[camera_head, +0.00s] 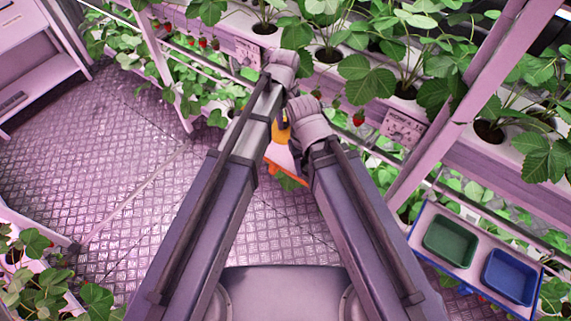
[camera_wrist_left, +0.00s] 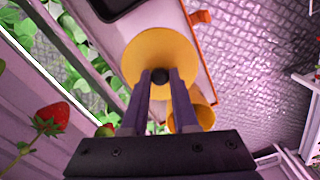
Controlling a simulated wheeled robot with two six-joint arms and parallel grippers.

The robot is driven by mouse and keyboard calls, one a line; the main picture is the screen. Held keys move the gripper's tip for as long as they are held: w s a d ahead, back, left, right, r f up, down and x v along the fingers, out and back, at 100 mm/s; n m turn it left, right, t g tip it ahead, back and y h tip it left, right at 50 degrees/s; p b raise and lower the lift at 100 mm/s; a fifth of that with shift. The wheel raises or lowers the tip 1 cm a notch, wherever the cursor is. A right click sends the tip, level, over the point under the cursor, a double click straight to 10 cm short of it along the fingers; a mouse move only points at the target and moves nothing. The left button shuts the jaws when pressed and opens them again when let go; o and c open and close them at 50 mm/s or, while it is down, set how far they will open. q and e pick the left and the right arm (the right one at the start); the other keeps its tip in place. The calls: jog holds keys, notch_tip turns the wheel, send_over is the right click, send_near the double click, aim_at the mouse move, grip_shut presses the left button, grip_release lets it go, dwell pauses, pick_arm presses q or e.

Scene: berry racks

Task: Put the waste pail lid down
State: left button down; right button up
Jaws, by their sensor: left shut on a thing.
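The waste pail lid (camera_wrist_left: 160,48) is a round yellow disc with a dark knob. My left gripper (camera_wrist_left: 160,78) is shut on that knob, and the lid is held beyond the fingertips. A second yellow round thing (camera_wrist_left: 203,117), perhaps the pail, shows beside the right finger and is partly hidden by it. In the head view a small yellow patch (camera_head: 281,133) shows between my two wrists; I cannot tell whether it is the lid or the pail. My right arm is in the head view, but its fingers are hidden.
A pale, orange-edged tray (camera_wrist_left: 206,72) lies below the lid, with a dark bin (camera_wrist_left: 118,7) at the top. Strawberry racks (camera_head: 345,85) run along the back. A tray with a green bin (camera_head: 450,241) and a blue bin (camera_head: 511,276) is at right. Floor (camera_head: 115,160) at left is clear.

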pick_arm(q)
jog(key=shift+d+f, duration=0.15)
notch_tip(320, 180, down, 10)
jog(key=b, duration=1)
jog(key=shift+f, duration=0.1)
jog(key=c, duration=0.7)
grip_release()
notch_tip(320, 180, up, 12)
jog(key=p, duration=1.2)
jog(key=shift+r, duration=0.2)
jog(key=shift+f, duration=0.1)
